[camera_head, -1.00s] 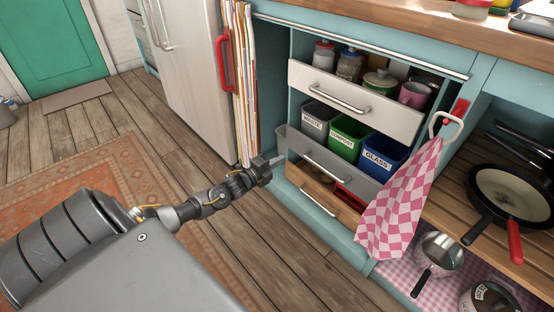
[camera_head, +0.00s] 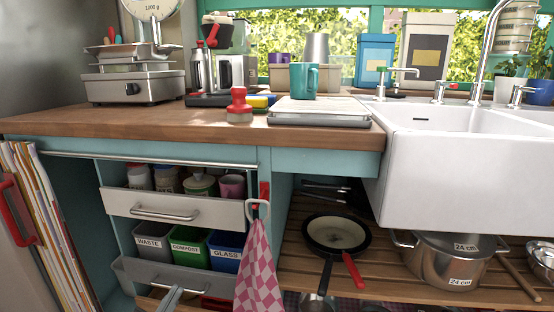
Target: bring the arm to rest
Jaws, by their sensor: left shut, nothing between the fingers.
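My left gripper (camera_head: 172,298) shows only as its grey fingertips at the bottom edge of the head view. It is shut and empty, in front of the lower drawers, and the rest of the arm is out of the picture. The striped curtain (camera_head: 48,225) is bunched at the left end of its rail (camera_head: 150,161). My right gripper is not in view.
The upper drawer (camera_head: 175,209) holds jars and a pink mug; bins stand below it. A pink checked towel (camera_head: 258,270) hangs from a hook. A pan (camera_head: 337,233) and a steel pot (camera_head: 450,264) stand on the slatted shelf (camera_head: 390,286). The white sink (camera_head: 440,180) juts out at right.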

